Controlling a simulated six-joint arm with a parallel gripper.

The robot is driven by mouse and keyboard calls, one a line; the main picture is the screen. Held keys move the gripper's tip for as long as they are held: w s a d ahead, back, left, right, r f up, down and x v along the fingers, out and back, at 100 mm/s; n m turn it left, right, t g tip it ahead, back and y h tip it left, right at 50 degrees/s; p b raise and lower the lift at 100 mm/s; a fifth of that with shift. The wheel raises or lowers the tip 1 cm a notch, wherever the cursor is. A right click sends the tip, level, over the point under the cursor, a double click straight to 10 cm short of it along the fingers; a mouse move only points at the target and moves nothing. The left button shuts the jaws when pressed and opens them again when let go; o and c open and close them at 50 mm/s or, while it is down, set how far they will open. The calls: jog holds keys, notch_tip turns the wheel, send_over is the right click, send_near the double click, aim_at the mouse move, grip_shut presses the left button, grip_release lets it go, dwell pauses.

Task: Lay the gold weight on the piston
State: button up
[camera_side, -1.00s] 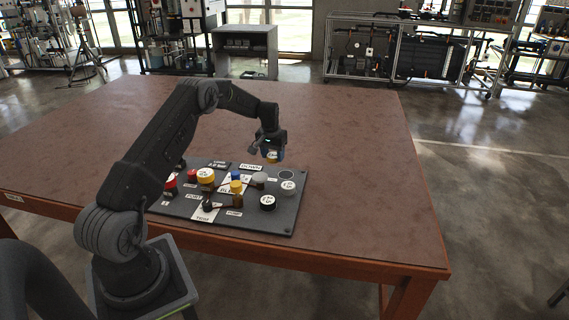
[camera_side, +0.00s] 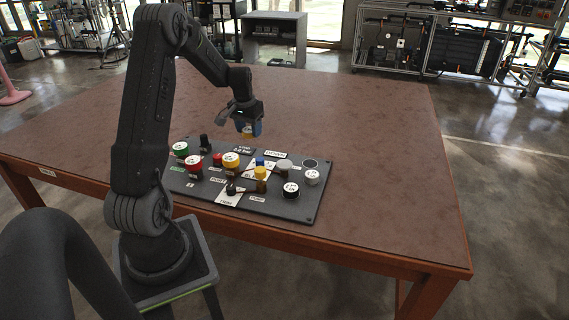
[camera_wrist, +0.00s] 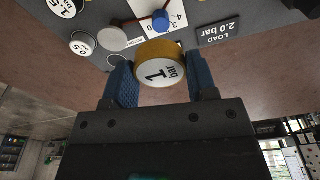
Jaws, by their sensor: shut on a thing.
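The gold weight (camera_wrist: 158,66), a short gold cylinder with a white face marked "1 bar", is between the blue fingers of my gripper (camera_wrist: 162,85) in the wrist view. My gripper (camera_side: 248,127) is shut on it and holds it above the far edge of the dark board (camera_side: 300,212), clear of the board. A plain grey round-topped piece (camera_side: 285,166) with a brown body stands on the board, right of the held weight; it also shows in the wrist view (camera_wrist: 112,39). It may be the piston, but I cannot tell for sure.
White-topped weights stand around the board: green (camera_side: 180,148), red (camera_side: 193,162), yellow (camera_side: 231,159), black (camera_side: 290,189) and silver (camera_side: 312,176). A ring spot (camera_side: 310,163) is empty. A sign (camera_wrist: 220,33) reads "LOAD 2.0 bar". The table (camera_side: 370,130) beyond is clear.

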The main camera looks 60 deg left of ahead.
jog(key=shift+s+d+r, duration=0.1)
jog(key=shift+s+d, duration=0.1)
send_over(285, 163)
jog(key=f, duration=0.6)
jog(key=shift+s+d+f, duration=0.1)
jog(key=shift+s+f, duration=0.2)
jog(key=shift+f, duration=0.05)
jog(key=shift+w+f, duration=0.1)
jog(key=shift+f, duration=1.95)
jog(key=shift+f, duration=0.15)
jog(key=o, duration=1.1)
